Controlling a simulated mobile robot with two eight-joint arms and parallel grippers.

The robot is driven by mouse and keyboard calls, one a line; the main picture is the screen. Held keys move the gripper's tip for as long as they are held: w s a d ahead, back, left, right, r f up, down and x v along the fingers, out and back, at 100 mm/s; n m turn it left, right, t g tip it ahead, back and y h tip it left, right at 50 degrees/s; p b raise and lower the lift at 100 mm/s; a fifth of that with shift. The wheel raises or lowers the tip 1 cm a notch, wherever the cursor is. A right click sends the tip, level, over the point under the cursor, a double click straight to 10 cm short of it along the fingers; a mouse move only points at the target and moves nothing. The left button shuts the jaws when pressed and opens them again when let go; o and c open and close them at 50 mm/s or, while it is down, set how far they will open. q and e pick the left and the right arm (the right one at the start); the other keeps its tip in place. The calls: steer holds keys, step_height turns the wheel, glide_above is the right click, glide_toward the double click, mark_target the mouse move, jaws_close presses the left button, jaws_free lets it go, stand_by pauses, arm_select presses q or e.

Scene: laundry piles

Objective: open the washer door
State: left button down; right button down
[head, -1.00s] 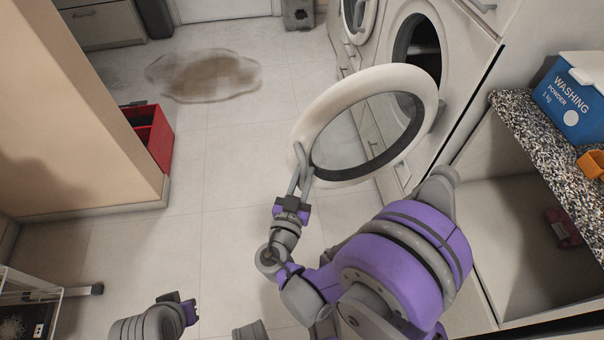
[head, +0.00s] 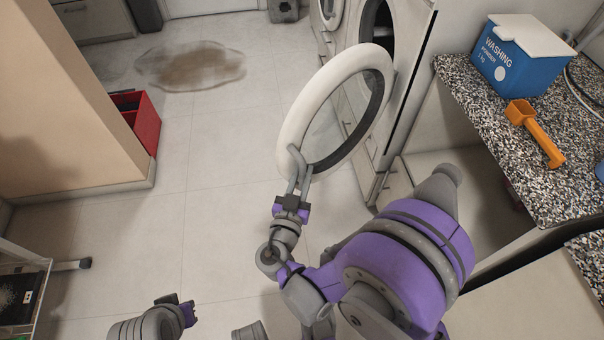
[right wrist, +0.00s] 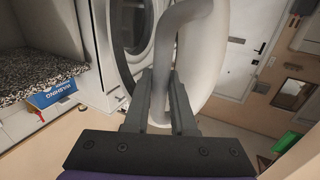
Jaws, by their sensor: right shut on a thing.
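The washer door (head: 293,120) is a round white ring with a glass middle. It stands swung out from the washer (head: 412,70), whose dark opening (head: 380,30) shows behind it. My right gripper (head: 298,178) is shut on the grey handle at the door's near left edge. In the right wrist view the jaws (right wrist: 160,108) close around the curved grey handle (right wrist: 163,62), with the white door rim (right wrist: 205,55) beside it. My left gripper (head: 188,312) shows only in part at the bottom; its fingers cannot be made out.
A speckled counter (head: 510,150) at the right bears a blue washing powder box (head: 500,68) and an orange scoop (head: 540,137). A red bin (head: 143,125) stands by the wall corner at left. A brown puddle (head: 195,68) lies on the tiled floor.

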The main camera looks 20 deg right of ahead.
arm_select(q)
steer(key=shift+s+d, duration=0.15)
steer(key=shift+s, duration=0.25)
arm_select(e)
steer(key=shift+s+d, duration=0.25)
steer(key=shift+s, duration=0.1)
steer(key=c, duration=0.8)
jaws_free()
steer(key=shift+o, duration=0.2)
arm_select(q)
steer(key=shift+r+p, duration=0.3)
steer(key=shift+r, duration=0.05)
arm_select(e)
steer(key=v, duration=1.1)
steer(key=shift+w+f, duration=0.1)
